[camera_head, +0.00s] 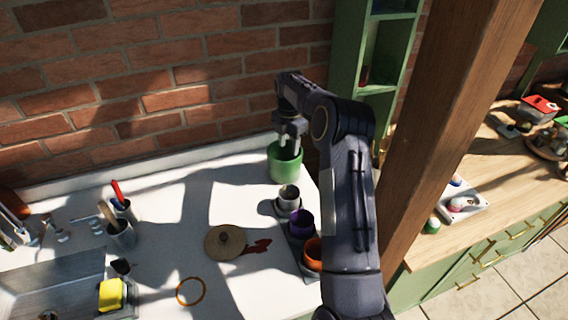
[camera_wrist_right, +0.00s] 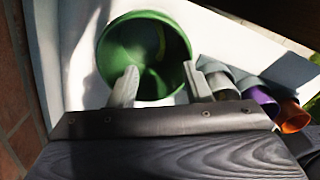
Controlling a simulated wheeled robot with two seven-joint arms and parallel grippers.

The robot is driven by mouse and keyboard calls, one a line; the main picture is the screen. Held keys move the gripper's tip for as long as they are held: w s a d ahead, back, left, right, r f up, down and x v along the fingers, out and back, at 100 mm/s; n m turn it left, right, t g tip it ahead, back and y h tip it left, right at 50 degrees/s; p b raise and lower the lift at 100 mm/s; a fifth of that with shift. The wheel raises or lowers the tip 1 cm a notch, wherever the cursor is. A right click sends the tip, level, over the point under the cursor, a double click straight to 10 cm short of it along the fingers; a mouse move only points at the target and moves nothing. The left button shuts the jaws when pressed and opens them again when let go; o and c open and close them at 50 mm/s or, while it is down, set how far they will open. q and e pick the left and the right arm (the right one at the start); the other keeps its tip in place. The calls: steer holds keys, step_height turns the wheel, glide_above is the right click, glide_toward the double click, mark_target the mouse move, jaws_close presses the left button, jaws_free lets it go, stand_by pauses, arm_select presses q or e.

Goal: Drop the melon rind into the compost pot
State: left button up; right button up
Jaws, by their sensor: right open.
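The green compost pot (camera_head: 284,163) stands upright on the white counter near the brick wall. My right gripper (camera_head: 288,147) is over the pot's mouth, its fingers pointing down. In the right wrist view the right gripper (camera_wrist_right: 161,85) is open, with nothing between its fingers, and the pot (camera_wrist_right: 118,48) opens below it. A thin yellow-green curved strip (camera_wrist_right: 160,42), which looks like the melon rind, shows inside the pot against its wall. The rind cannot be made out in the head view. My left gripper is not in view.
A row of grey (camera_head: 289,198), purple (camera_head: 301,223) and orange (camera_head: 312,254) cups stands in front of the pot. A round tan lid (camera_head: 222,243) lies left of them, near a red patch (camera_head: 257,246). A wooden post (camera_head: 450,110) rises right of my right arm.

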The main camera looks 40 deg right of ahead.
step_height(320, 180, up, 8)
steer(key=shift+f+b, duration=0.2)
steer(key=shift+b, duration=0.25)
steer(key=s+a+r+m+t+y+b, duration=0.1)
steer(key=s+a+r+m+t, duration=0.1)
steer(key=s+a+r+m, duration=0.4)
steer(key=s+a+r+m+t+y+b, duration=0.1)
steer(key=s+a+r+m, duration=0.1)
steer(key=s+a+m, duration=0.4)
steer(key=s+a+f+m+t, duration=0.1)
steer(key=s+a+f+m, duration=0.2)
steer(key=s+a, duration=0.2)
steer(key=s+a+f+m+y+b, duration=0.1)
steer(key=s+a+f+m, duration=0.2)
steer(key=s, duration=0.6)
steer(key=s+a+f+m+t, duration=0.1)
steer(key=s+a+f+m, duration=0.2)
steer(key=s+a, duration=0.4)
steer(key=shift+s+a+f+t+y, duration=0.2)
steer(key=shift+s+f+t+y, duration=0.1)
steer(key=shift+s+f+y, duration=0.1)
